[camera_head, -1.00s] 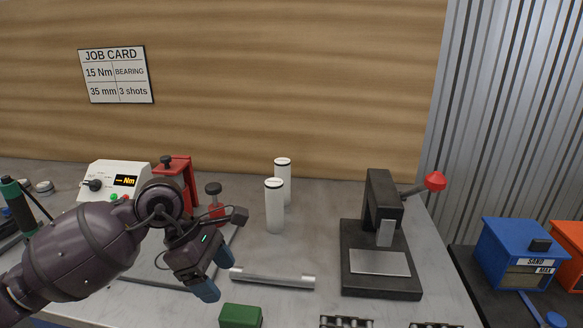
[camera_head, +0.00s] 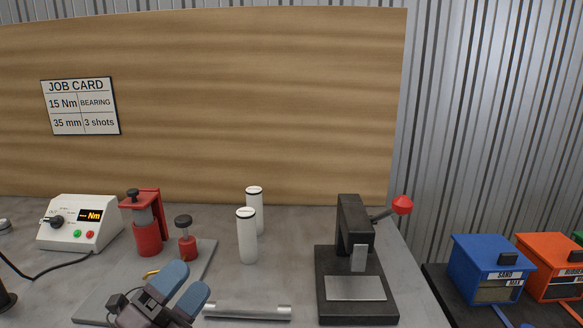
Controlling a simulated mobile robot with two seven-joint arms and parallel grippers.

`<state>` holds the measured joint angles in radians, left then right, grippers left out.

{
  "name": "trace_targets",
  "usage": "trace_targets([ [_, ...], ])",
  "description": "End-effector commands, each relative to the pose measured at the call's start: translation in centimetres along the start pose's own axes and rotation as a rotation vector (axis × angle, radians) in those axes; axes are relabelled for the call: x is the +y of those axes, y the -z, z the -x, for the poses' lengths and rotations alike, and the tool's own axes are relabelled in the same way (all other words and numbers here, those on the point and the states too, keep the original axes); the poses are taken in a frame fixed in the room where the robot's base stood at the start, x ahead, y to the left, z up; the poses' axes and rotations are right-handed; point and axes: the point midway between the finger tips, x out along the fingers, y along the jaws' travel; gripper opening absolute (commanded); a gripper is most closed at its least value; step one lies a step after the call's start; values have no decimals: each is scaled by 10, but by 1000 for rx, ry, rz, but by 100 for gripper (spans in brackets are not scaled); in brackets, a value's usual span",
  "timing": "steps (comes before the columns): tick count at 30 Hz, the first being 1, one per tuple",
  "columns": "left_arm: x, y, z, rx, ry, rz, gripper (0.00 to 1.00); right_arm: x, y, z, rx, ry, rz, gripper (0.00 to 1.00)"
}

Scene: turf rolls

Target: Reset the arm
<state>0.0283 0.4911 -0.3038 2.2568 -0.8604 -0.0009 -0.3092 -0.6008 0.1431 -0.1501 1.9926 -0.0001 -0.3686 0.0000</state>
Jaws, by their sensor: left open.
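My left gripper (camera_head: 182,288) shows at the bottom of the head view, left of centre. Its two blue-grey fingertips are apart, with nothing visible between them. It is over the front of a grey plate (camera_head: 93,305), just left of a silver metal bar (camera_head: 247,312) on the bench. Most of my left arm is below the picture's edge. My right gripper is not in view.
A red press (camera_head: 147,238) and a red, black-topped piece (camera_head: 187,246) stand behind my gripper. Two white cylinders (camera_head: 247,240) stand mid-bench. A black press (camera_head: 352,260) is right. A white meter box (camera_head: 79,225) is left. Blue (camera_head: 487,262) and orange (camera_head: 548,262) bins stand far right.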

Motion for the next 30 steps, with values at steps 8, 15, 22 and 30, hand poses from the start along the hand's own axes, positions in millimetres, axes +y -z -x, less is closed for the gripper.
trace_targets([
  [8, 46, -53, 75, -562, -193, 437, 72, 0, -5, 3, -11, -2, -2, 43],
  [15, 94, -56, 170, -1029, -407, 785, 72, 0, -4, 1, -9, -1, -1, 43],
  [22, 121, -22, 258, -1408, -625, 1051, 72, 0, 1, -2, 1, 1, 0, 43],
  [30, 126, 15, 312, -1641, -790, 1205, 72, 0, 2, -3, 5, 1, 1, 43],
])
